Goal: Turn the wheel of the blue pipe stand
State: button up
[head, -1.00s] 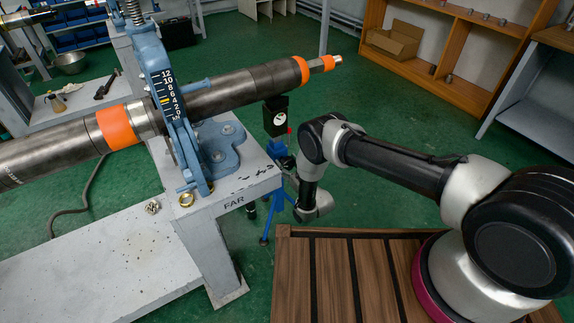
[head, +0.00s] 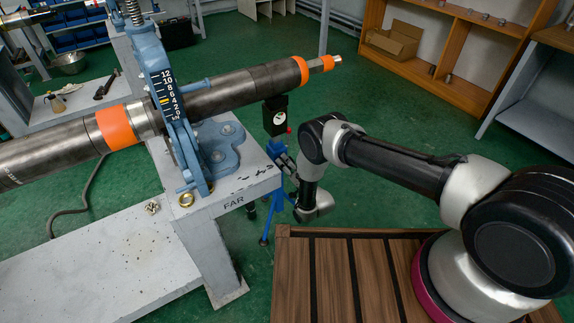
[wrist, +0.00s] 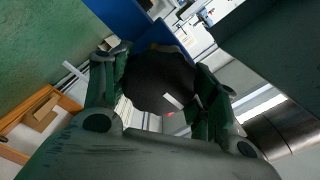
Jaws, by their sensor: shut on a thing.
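The blue pipe stand (head: 281,206) stands on the green floor beyond the grey bench, partly hidden behind my arm in the head view. Its blue post (wrist: 118,14) also shows in the wrist view. A black scalloped wheel (wrist: 158,82) with a pale mark fills the middle of the wrist view. My gripper (wrist: 161,62) has one finger on each side of the wheel and is shut on it. In the head view the wheel and my fingertips are too hidden to make out.
A long dark pipe (head: 240,88) with orange bands runs through a blue vise (head: 165,75) on the grey bench (head: 232,190), close to my wrist. A slatted wooden surface (head: 335,275) lies below my arm. Wooden shelves (head: 455,80) stand at the back right, with open green floor before them.

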jog(key=m, duration=0.5)
jog(key=shift+m, duration=0.3)
jog(key=m, duration=0.4)
jog(key=shift+f+m, duration=0.1)
jog(key=shift+m, duration=0.3)
jog(key=o, duration=1)
jog(key=shift+o, duration=0.2)
jog(key=v, duration=1.2)
